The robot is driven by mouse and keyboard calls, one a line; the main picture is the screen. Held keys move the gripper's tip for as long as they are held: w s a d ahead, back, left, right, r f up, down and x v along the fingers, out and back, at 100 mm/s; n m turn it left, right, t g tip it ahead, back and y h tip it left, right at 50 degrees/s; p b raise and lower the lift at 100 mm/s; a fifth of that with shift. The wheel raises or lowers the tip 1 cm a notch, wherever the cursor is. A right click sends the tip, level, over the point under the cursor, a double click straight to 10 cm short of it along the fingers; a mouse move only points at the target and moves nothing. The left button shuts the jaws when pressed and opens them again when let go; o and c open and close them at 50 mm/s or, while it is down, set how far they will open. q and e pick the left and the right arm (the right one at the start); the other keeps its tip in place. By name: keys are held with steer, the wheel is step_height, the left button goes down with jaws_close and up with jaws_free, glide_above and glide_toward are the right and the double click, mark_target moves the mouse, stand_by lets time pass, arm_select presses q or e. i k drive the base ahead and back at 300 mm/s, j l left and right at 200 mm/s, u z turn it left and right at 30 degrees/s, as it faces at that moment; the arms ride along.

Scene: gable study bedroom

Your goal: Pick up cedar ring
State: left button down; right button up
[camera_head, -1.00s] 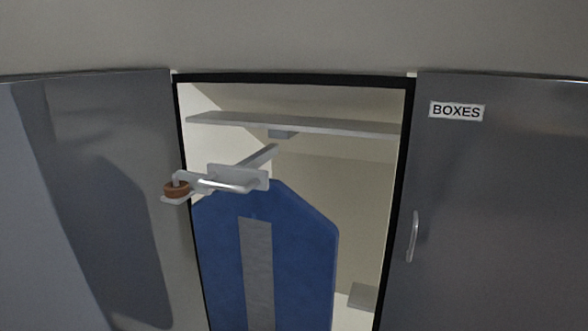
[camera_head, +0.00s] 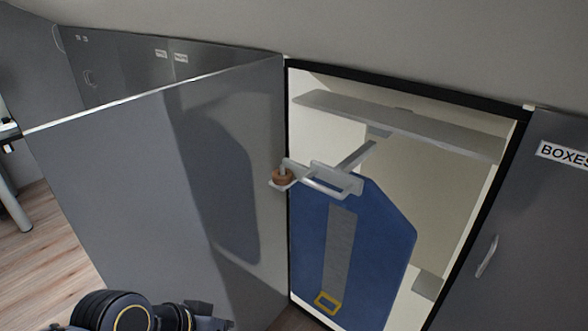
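The cedar ring (camera_head: 283,176) is a small brown ring on a little pale holder at the left end of a metal rail (camera_head: 330,182). The rail sits in the opening of a cupboard, just above a blue board-shaped thing (camera_head: 365,235). Part of my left arm shows at the bottom left edge, well below and left of the ring. Its gripper fingers are not clearly visible. My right gripper is out of the picture.
An open grey door (camera_head: 150,190) stands to the left of the opening. A closed door with a "BOXES" label (camera_head: 565,154) and a handle (camera_head: 487,256) is at the right. A shelf (camera_head: 400,125) crosses the cupboard top. Wooden floor (camera_head: 50,255) shows at lower left.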

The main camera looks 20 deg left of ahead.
mark_target(277, 179)
steer(key=u, duration=0.4)
steer(key=i+j+u, duration=0.1)
steer(key=u, duration=0.65)
steer(key=i+u, duration=0.15)
steer(key=u, duration=0.2)
steer(key=i, duration=0.25)
steer(key=j+u, duration=0.05)
